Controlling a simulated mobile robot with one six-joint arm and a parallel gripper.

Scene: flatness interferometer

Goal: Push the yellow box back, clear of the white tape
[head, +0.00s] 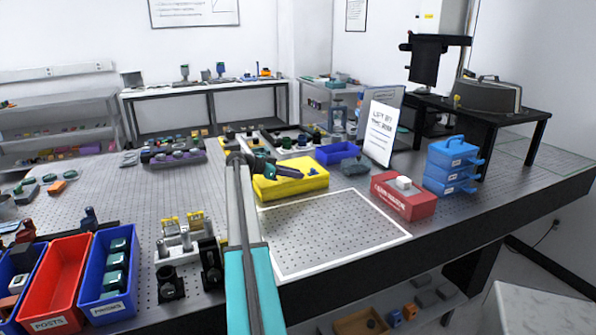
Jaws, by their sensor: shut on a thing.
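The yellow box (312,183) stands on the perforated table top, at the back left edge of the white tape (335,264). The tape outlines a four-sided area of bare table. The box's front lower edge lies close behind the tape's back line; I cannot tell whether they touch. My gripper (289,172) reaches over the box from the left, with its dark jaws at the box's upper part. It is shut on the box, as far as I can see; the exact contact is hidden.
A red box (404,203) with a white block on top stands at the tape's right side. A blue bin (337,152) and a dark grey lump (354,168) lie behind. Blue stacked boxes (451,168) and a sign (381,131) stand right. Metal mounts (181,244) stand left. The taped area is clear.

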